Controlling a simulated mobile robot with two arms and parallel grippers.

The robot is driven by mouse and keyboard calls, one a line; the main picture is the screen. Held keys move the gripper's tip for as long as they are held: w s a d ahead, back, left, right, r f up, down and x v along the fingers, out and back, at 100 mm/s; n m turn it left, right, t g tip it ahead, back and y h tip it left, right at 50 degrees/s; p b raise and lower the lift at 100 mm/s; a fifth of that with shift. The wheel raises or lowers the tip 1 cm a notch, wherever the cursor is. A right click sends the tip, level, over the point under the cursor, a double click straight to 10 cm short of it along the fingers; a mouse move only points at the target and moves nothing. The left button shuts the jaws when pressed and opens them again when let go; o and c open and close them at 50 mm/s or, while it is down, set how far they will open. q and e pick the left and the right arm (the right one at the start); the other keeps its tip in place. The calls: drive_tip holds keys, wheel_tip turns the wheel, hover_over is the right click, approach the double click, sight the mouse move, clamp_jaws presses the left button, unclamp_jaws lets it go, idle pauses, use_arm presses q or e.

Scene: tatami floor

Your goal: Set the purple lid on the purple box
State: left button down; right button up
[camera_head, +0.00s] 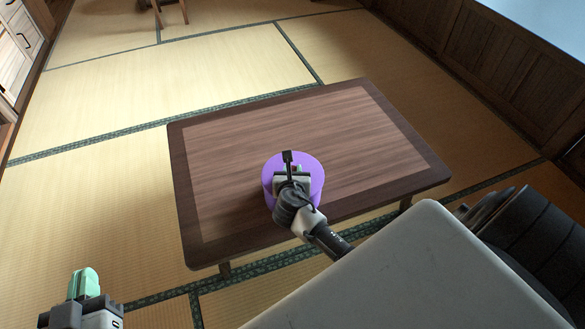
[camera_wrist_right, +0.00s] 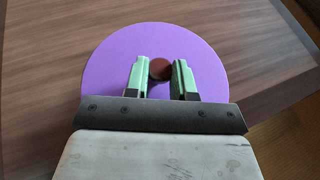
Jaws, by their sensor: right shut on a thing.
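The round purple lid (camera_wrist_right: 115,62) fills much of the right wrist view. It has a dark reddish-brown round knob (camera_wrist_right: 160,69) in its middle. My right gripper (camera_wrist_right: 160,76) has its green fingers on either side of the knob and is shut on it. In the head view my right gripper (camera_head: 291,172) covers the middle of the purple shape (camera_head: 313,166) near the table's front edge. I cannot separate lid from box there, nor tell whether they touch. My left gripper (camera_head: 84,285) is at the lower left, away from the table, its finger gap not clear.
The low wooden table (camera_head: 350,130) has a darker border and is otherwise bare, with free room behind and to both sides of the purple shape. Tatami floor (camera_head: 100,190) surrounds it. A wooden cabinet (camera_head: 15,50) stands at the far left.

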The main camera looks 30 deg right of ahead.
use_arm(q)
drive_tip(key=shift+s+a+f+g, duration=0.1)
drive_tip(key=shift+a+f+g, duration=0.05)
drive_tip(key=shift+f+g, duration=0.35)
idle(0.7)
drive_tip(key=shift+s+a+f, duration=0.1)
drive_tip(key=shift+f, duration=0.15)
use_arm(e)
drive_tip(key=shift+f, duration=0.1)
use_arm(q)
drive_tip(key=shift+g+y, duration=0.3)
use_arm(e)
drive_tip(key=o, duration=1.5)
use_arm(q)
drive_tip(key=shift+f+p, duration=0.1)
drive_tip(key=shift+p, duration=0.2)
